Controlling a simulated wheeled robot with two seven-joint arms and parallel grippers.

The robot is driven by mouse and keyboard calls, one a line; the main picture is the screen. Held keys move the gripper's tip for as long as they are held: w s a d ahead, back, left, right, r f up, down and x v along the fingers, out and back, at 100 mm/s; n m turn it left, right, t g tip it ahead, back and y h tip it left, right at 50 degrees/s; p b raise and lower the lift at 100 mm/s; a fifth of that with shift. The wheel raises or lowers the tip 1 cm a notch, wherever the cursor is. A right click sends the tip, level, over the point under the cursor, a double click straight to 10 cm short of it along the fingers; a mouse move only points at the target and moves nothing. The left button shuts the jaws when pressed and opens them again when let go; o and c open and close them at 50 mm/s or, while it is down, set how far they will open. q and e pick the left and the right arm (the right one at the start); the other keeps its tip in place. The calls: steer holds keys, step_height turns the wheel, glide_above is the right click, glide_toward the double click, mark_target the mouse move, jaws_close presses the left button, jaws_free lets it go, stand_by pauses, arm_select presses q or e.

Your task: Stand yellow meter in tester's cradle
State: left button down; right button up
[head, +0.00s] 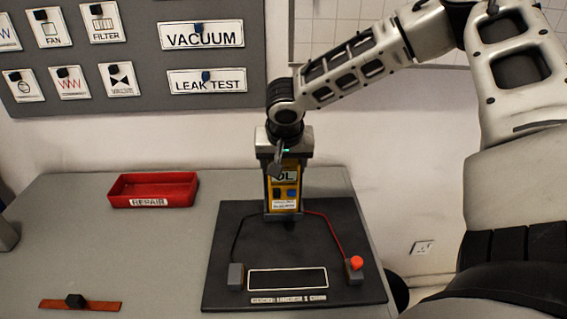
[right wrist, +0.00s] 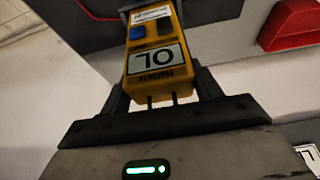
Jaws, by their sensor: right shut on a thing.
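The yellow meter (head: 285,194) is upright at the back of the tester's dark plate (head: 220,270), with its "OL" display and buttons facing me. My right gripper (head: 284,182) comes down from above and is shut on the meter's sides. In the right wrist view the meter (right wrist: 160,60) sits between the two fingers (right wrist: 160,90), two pins showing at its near end. The meter's lower end meets a dark grey part at the back of the plate. The cradle is mostly hidden there, and I cannot tell whether the meter is seated. My left gripper is not in view.
A black lead and a red lead (head: 334,232) run forward to two blocks, one with an orange knob (head: 356,263). A white-outlined rectangle (head: 287,280) lies between them. A red REPAIR tray (head: 153,190) and an orange-brown strip (head: 80,305) are at left on the table (head: 110,250).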

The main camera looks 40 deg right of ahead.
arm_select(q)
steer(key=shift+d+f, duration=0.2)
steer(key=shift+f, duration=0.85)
arm_select(e)
steer(key=shift+f, duration=0.2)
steer(key=o, duration=1.9)
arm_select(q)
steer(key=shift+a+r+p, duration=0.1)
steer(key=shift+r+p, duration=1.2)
arm_select(e)
steer(key=shift+s+a+r, duration=0.55)
steer(key=shift+s+r, duration=0.1)
steer(key=shift+r, duration=0.2)
steer(key=shift+s+a+r, duration=0.55)
steer(key=shift+s+r, duration=0.1)
steer(key=shift+r, duration=0.2)
steer(key=shift+s+a+r, duration=0.55)
steer(key=shift+s+r, duration=0.1)
steer(key=shift+r, duration=0.2)
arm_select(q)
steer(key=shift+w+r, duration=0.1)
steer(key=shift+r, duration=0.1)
